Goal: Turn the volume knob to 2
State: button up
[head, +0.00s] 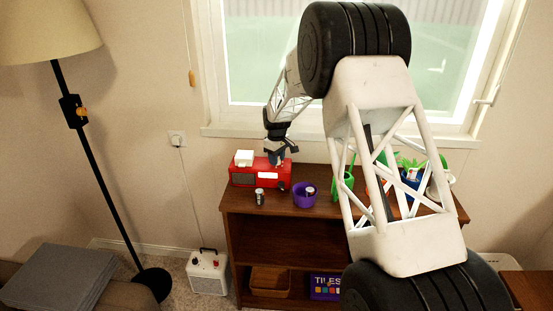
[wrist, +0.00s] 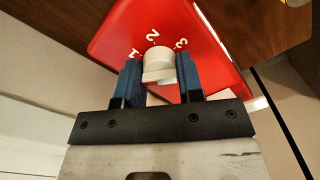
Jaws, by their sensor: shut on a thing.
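The red box (head: 241,181) stands at the left end of the wooden shelf top. In the wrist view, its red face (wrist: 110,38) carries white numerals 1, 2 and 3 around a pale knob (wrist: 158,62). The 2 is just beyond the knob, the 1 to the left and the 3 to the right. My gripper (wrist: 162,82) is shut on the knob, one blue finger on each side. I cannot make out a pointer mark on the knob. In the head view, my gripper (head: 277,160) is at the top of the red box and hides the knob.
A white block (head: 243,158) sits on the red box. A small metal can (head: 260,197), a purple bowl (head: 304,196) and a green cup (head: 343,187) stand nearby on the shelf (head: 280,205). My arm covers part of the right side. The window sill (head: 235,130) is behind.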

jog(key=m, duration=0.4)
jog(key=shift+m, duration=0.3)
jog(key=m, duration=0.3)
jog(key=shift+m, duration=0.3)
jog(key=m, duration=0.4)
jog(key=shift+m, duration=0.3)
jog(key=m, duration=0.4)
jog(key=o, duration=0.9)
jog(key=shift+r, duration=3.9)
